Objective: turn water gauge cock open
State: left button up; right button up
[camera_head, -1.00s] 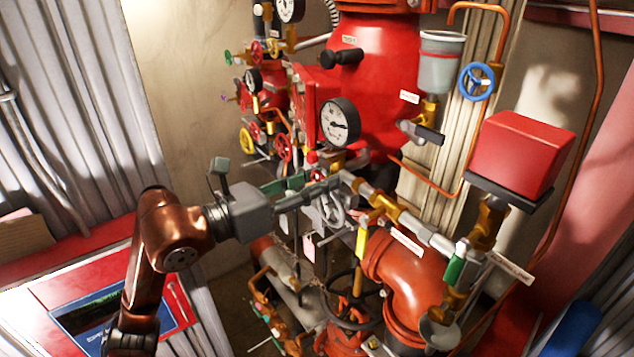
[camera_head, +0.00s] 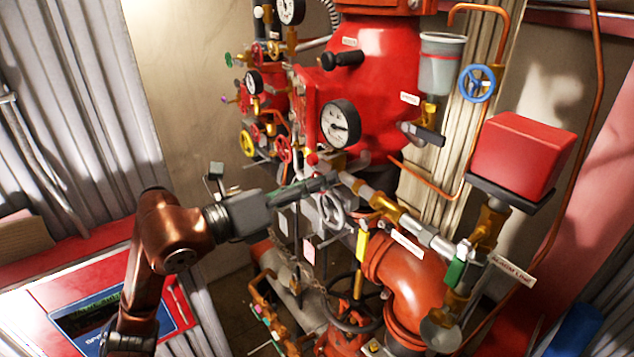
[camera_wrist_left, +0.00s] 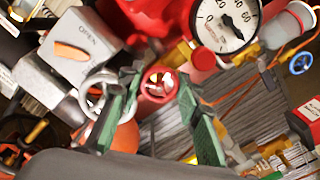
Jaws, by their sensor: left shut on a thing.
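My left gripper (camera_head: 328,182) reaches in from the left to the crowded pipework just below the large white-faced gauge (camera_head: 340,124). In the left wrist view its green-padded fingers (camera_wrist_left: 160,86) stand either side of a small red round part (camera_wrist_left: 161,82), which I take to be the water gauge cock's handle. The gauge also shows there (camera_wrist_left: 226,26), above and right of the fingers. The exact contact is hard to make out, and in the head view the fingers and pipework hide the handle. My right gripper is not in view.
A grey box marked OPEN (camera_wrist_left: 80,46) and a chrome ring (camera_wrist_left: 97,92) sit close left of the fingers in the wrist view. A silver and brass pipe (camera_head: 410,222) runs right of the gripper. A red box (camera_head: 522,155) stands at right.

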pick_arm(q)
jog(key=o, duration=1.2)
jog(key=shift+c, duration=0.2)
jog(key=shift+a, duration=0.15)
jog(key=v, duration=1.1)
jog(key=shift+s+a, duration=0.25)
jog(key=shift+a, duration=0.05)
